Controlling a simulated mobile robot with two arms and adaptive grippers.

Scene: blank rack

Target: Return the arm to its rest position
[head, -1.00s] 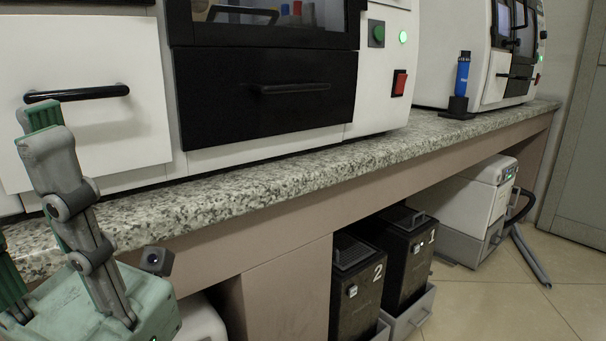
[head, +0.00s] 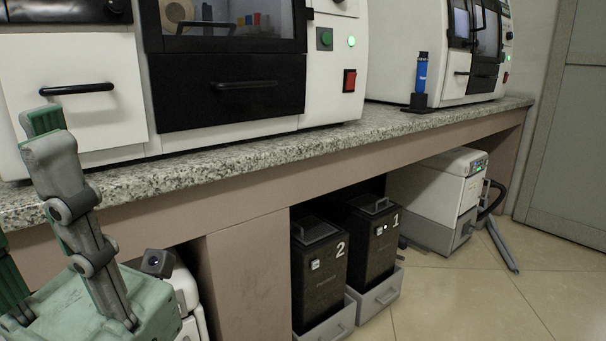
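One gripper of mine, which I take to be the left, shows at the lower left of the head view. It has a pale green body, grey linked fingers and green pads. Its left gripper fingers (head: 25,210) point upward in front of the counter edge. One finger is in full view and the other is cut off by the left picture edge. The two stand well apart, and nothing shows between them. My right gripper is not in view.
A granite counter (head: 240,152) runs across, carrying a white machine (head: 338,75) with a black drawer (head: 235,95). A blue tube (head: 421,76) stands in a black holder. Below are two black numbered containers (head: 320,285) and a white unit (head: 435,195). Tiled floor (head: 450,300) is clear at right.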

